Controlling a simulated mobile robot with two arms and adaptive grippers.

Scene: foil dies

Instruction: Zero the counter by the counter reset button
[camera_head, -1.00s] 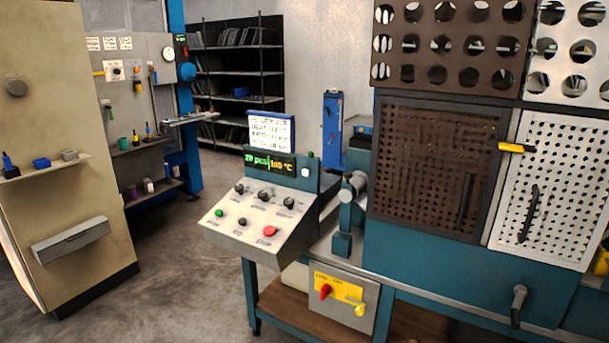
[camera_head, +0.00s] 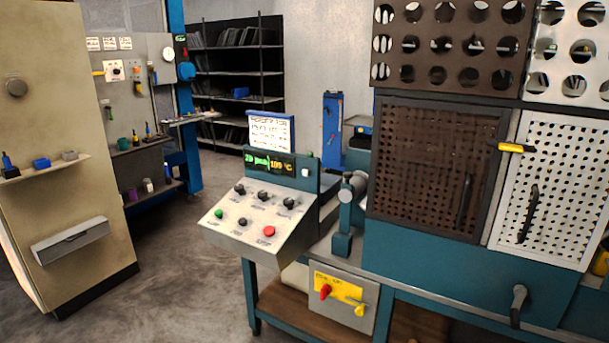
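The control panel (camera_head: 254,237) stands on the left end of the blue machine bench. Its dark display (camera_head: 268,163) shows a green piece count, which looks like 20, and an orange temperature of about 100 °C. A small white button (camera_head: 305,172) sits to the right of the display. The sloped face carries several black knobs (camera_head: 263,195), a green button (camera_head: 219,213), a small dark button (camera_head: 243,222) and a red button (camera_head: 269,231). The labels are too small to read, so I cannot tell which one is the counter reset button. Neither gripper is in view.
A paper sign (camera_head: 271,133) stands above the display. Perforated doors (camera_head: 435,170) close the machine to the right. A switch box (camera_head: 342,297) with a red knob and yellow plate hangs below. A beige cabinet (camera_head: 75,215) stands left. The floor (camera_head: 175,270) between is clear.

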